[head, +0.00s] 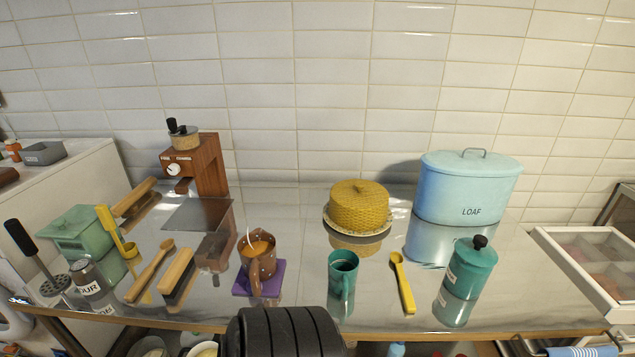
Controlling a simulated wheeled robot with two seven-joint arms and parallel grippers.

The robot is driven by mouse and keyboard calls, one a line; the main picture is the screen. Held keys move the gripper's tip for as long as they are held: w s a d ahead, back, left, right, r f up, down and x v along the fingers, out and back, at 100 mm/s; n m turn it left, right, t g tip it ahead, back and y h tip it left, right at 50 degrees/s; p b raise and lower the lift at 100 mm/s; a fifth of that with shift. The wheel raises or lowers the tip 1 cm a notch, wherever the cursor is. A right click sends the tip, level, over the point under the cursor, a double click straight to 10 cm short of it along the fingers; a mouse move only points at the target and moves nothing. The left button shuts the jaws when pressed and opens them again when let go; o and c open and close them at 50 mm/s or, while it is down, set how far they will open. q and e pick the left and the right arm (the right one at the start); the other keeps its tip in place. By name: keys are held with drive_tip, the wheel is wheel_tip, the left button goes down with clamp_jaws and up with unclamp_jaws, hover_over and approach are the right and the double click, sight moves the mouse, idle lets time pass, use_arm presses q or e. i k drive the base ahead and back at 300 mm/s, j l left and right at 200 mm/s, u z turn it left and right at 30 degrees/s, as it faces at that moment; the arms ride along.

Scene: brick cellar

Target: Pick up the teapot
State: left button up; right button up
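I cannot make out a clear teapot with a spout. A brown spotted vessel (257,262) with a handle toward me and orange-brown contents stands on a purple mat (240,287) left of the middle. A teal mug (343,272) with dark contents stands to its right. A teal lidded canister (472,268) with a black knob stands near the right front; I see no spout on it. Neither gripper shows in the head view. A black ribbed part, perhaps mine, covers the front edge at the bottom middle.
The glossy counter (300,215) holds a blue loaf bin (466,184), a yellow covered dish (359,206), a yellow spoon (402,283), a wooden grinder (208,165), a green lidded dish (78,228), brushes and utensils at left. A tiled wall closes the back. Free counter lies around the mug.

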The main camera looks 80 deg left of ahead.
sight(259, 265)
drive_tip(key=u, duration=2.15)
drive_tip(key=i+l+u, duration=0.15)
drive_tip(key=i, duration=0.2)
drive_tip(key=i+l+u, duration=0.15)
drive_tip(key=i+l, duration=0.1)
drive_tip(key=i, duration=0.05)
